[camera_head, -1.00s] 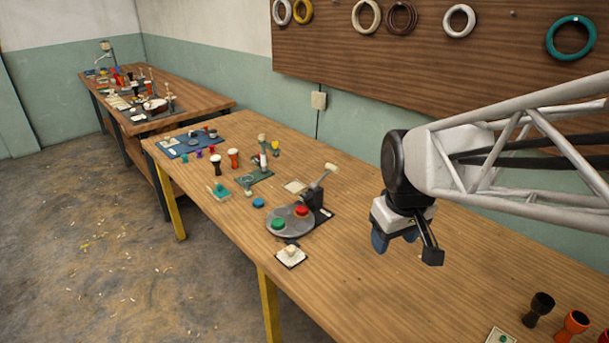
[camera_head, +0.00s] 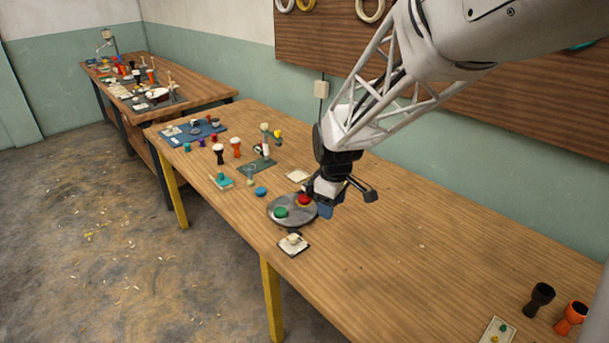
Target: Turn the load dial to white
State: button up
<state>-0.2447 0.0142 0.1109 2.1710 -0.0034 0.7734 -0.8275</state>
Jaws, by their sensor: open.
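A small pale square plate with a cream knob (camera_head: 293,242) lies near the front edge of the near table; it looks like the load dial, but its colour marks are too small to read. Just behind it is a round grey plate (camera_head: 281,220) bearing a green disc (camera_head: 281,213) and a red disc (camera_head: 304,200). My gripper (camera_head: 328,207) is open and empty. It appears just right of the red disc, behind and to the right of the knob, apart from it. It and my arm hide the lever device behind the round plate.
A blue disc (camera_head: 261,191), goblet drums (camera_head: 236,148) and small parts stand farther back left. A black drum (camera_head: 539,301) and an orange drum (camera_head: 570,317) stand front right. The table's middle right is clear. A second cluttered table (camera_head: 205,96) stands behind.

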aim_at(293, 236)
jog(key=w+a+f+n, duration=0.2)
jog(key=w+a+f, duration=0.1)
jog(key=f, duration=0.1)
jog(key=w+a+f+n, duration=0.1)
jog(key=w+a+f, duration=0.2)
jog(key=a+f, duration=0.1)
jog(key=w+a+f+n, duration=0.2)
jog(key=w+a+f, duration=0.1)
jog(key=f, duration=0.2)
jog(key=shift+a+n+g, duration=0.3)
jog(key=shift+a+g, duration=0.1)
jog(key=shift+f, duration=0.1)
jog(key=shift+f, duration=3.75)
jog(key=c, duration=0.9)
